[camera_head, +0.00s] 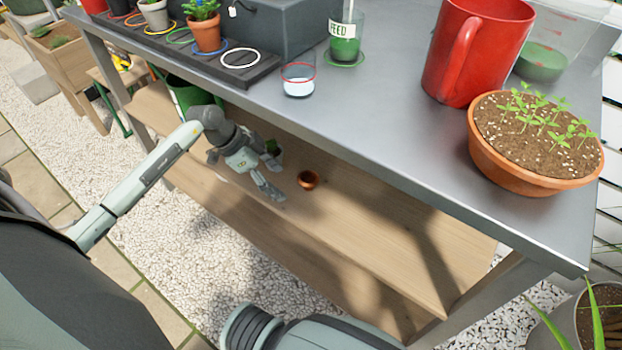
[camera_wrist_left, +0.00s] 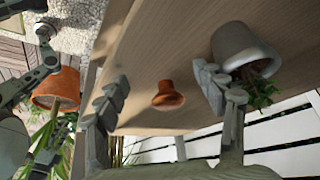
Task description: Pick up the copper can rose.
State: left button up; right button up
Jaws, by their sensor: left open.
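The copper can rose (camera_head: 308,180) is a small orange-brown flared piece on the wooden lower shelf. In the left wrist view the copper can rose (camera_wrist_left: 168,96) shows between my two fingers, beyond their tips. My left gripper (camera_head: 270,189) is open and empty, just left of the rose in the head view and apart from it. Its fingers (camera_wrist_left: 160,92) stand wide apart in the wrist view. My right gripper cannot be made out; part of my right arm shows at the bottom of the head view.
A grey pot with a green plant (camera_wrist_left: 243,50) is close to one left finger. The grey tabletop (camera_head: 390,130) overhangs the wooden shelf (camera_head: 380,240). A red jug (camera_head: 490,50) and a seedling bowl (camera_head: 515,178) stand on top. The shelf right of the rose is clear.

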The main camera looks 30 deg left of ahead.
aim_at(307, 177)
pick_arm(q)
jog(key=shift+w+d, duration=0.55)
jog(key=shift+d, duration=0.2)
jog(key=shift+w+d, duration=0.55)
jog(key=shift+d, duration=0.15)
jog(key=w+d, duration=0.2)
jog(key=d, duration=0.1)
jog(key=shift+w+d, duration=0.1)
jog(key=shift+w, duration=0.1)
jog(key=shift+d+f, duration=0.1)
jog(key=shift+f, duration=0.4)
jog(key=c, duration=1.2)
jog(key=shift+r, duration=0.1)
